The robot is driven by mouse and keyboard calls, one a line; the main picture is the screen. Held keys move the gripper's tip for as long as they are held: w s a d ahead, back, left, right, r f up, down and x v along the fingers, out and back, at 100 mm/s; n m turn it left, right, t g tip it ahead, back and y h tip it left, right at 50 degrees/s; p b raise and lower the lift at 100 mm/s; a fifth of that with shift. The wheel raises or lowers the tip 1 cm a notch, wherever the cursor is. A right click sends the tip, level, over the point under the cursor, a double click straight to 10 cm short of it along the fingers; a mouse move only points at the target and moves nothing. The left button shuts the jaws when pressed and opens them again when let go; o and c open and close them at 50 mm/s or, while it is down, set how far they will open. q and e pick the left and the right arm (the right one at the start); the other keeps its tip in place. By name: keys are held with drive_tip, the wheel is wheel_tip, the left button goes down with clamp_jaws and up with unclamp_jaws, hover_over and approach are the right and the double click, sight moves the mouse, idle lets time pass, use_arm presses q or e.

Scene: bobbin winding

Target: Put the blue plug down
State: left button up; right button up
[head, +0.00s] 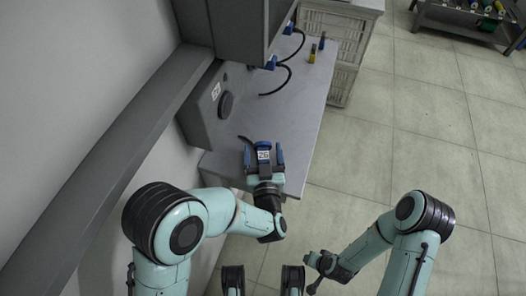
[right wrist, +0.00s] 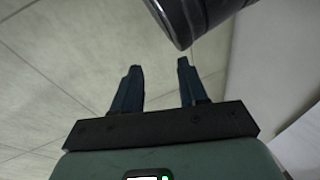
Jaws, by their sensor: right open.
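The blue plug (head: 263,146) is near the front end of the grey bench in the head view, with a white label on it and a black cable at its upper left. My left gripper (head: 264,157) is over this end of the bench, its two blue fingers on either side of the plug. They stand wide, with a narrow gap seen beside the plug. Whether the plug touches the bench is hidden. My right gripper (head: 316,276) is low, off the bench. In the right wrist view its fingers (right wrist: 155,88) are apart with nothing between them.
The grey bench (head: 300,115) has clear room beyond the plug. A grey housing with a round black part (head: 225,105) stands along its left side. Blue connectors with black cables (head: 284,72) and small yellow and blue items (head: 312,54) are farther back. A light crate (head: 343,85) is behind.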

use_arm(q)
drive_tip(key=shift+r, duration=0.2)
drive_tip(key=shift+s+d+r+p, duration=0.1)
drive_tip(key=shift+s+r+p, duration=0.4)
drive_tip(key=shift+p, duration=0.05)
drive_tip(key=s, duration=1.1)
drive_tip(key=shift+d+p, duration=0.4)
drive_tip(key=shift+p, duration=0.05)
use_arm(e)
drive_tip(key=shift+s+a+r, duration=0.35)
drive_tip(key=shift+r, duration=0.25)
drive_tip(key=shift+s+a+r, duration=0.3)
drive_tip(key=shift+s+r, duration=0.05)
drive_tip(key=shift+r, duration=0.25)
use_arm(q)
drive_tip(key=shift+f, duration=0.1)
use_arm(e)
drive_tip(key=shift+s, duration=0.1)
